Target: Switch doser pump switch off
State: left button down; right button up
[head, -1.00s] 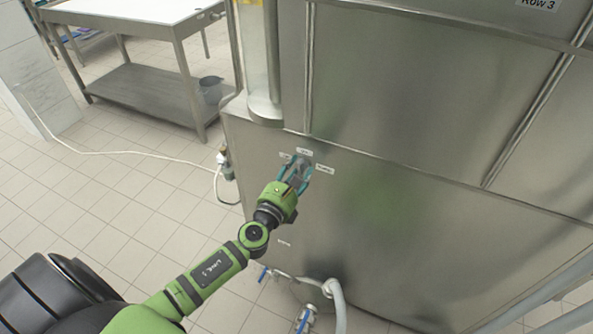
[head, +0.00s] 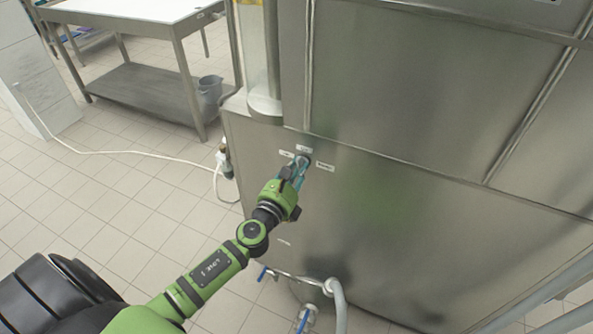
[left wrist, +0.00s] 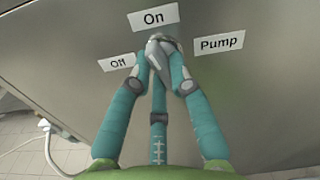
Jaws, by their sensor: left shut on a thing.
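The doser pump switch, a grey knob (left wrist: 157,47), sits on the steel machine wall. In the head view the left gripper (head: 298,172) reaches the wall just below the labels and mostly hides the knob. The fingers partly cover the knob, so its exact setting is hard to tell. My right gripper is not in view.
The steel machine (head: 400,190) fills the right side. Hoses and a blue-handled valve (head: 304,318) are at the bottom. A cable plug (head: 223,158) hangs at the machine's left edge. A worktable (head: 140,75) stands behind on open tiled floor.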

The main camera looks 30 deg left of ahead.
pick_arm(q)
jog(key=n+b, duration=0.1)
jog(key=n, duration=1)
jog(key=shift+d, duration=0.2)
jog(key=shift+n, duration=2)
jog(key=shift+d, duration=0.1)
jog(key=c, duration=1.1)
grip_release()
jog(key=shift+c, duration=0.2)
jog(key=s, duration=1.2)
jog(key=shift+d, duration=0.3)
